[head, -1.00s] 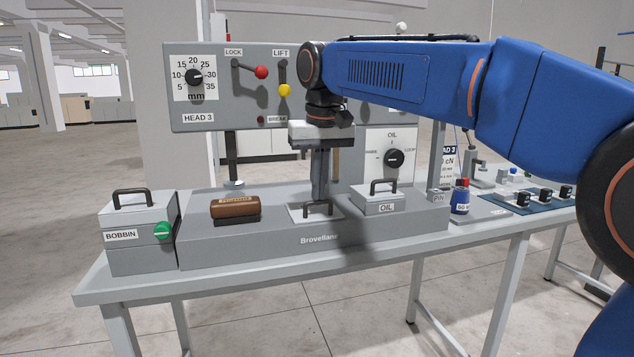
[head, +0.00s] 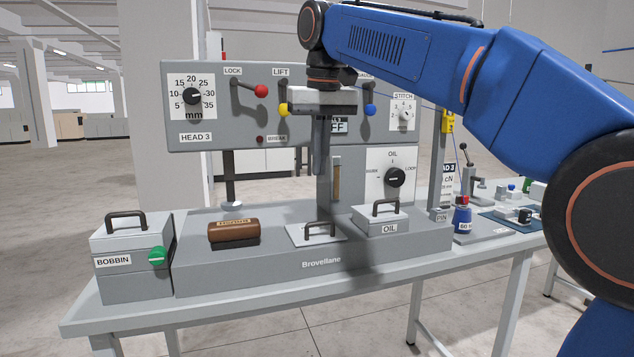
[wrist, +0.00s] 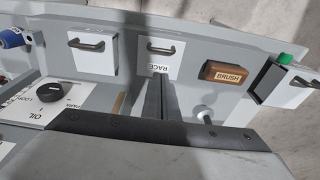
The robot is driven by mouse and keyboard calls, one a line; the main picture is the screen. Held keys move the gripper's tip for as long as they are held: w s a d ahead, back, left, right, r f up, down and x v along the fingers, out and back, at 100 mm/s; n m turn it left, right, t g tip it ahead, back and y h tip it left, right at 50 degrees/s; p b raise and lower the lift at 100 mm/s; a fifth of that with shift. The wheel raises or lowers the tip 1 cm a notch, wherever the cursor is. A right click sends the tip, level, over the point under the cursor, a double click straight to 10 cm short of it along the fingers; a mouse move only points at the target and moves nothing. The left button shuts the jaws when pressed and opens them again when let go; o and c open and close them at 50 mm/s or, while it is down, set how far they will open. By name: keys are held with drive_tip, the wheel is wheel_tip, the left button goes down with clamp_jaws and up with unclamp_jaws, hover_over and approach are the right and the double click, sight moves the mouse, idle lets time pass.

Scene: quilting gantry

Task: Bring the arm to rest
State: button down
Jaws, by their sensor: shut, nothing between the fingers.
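My blue arm (head: 410,52) reaches in from the right in the head view. My gripper (head: 320,172) points down with its fingers together and nothing in them. It hangs in front of the grey HEAD 3 panel, above the plate with the black handle (head: 319,231). There is a clear gap between the fingertips and that handle. In the wrist view the shut fingers (wrist: 153,100) point toward the plate marked RACE (wrist: 160,58), which is the same handled plate.
The panel (head: 225,135) carries levers and dials close behind my gripper. Open floor lies to the left.

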drive_tip(key=s+d+f, duration=0.4)
drive_tip(key=s+d, duration=0.2)
drive_tip(key=d, duration=0.4)
drive_tip(key=s+d+f+m+t, duration=0.1)
drive_tip(key=s+d+f, duration=0.4)
drive_tip(key=f, duration=0.6)
drive_tip(key=s+d+f+m+t, duration=0.1)
drive_tip(key=s+d+f, duration=0.4)
drive_tip(key=s+f, duration=0.4)
drive_tip(key=s+d+f+m, duration=0.1)
drive_tip(key=s+d+f, duration=0.4)
drive_tip(key=f, duration=0.8)
drive_tip(key=s, duration=0.2)
drive_tip(key=shift+s+d+t+h, duration=0.3)
drive_tip(key=shift+s+d+t, duration=0.05)
drive_tip(key=shift+t, duration=0.05)
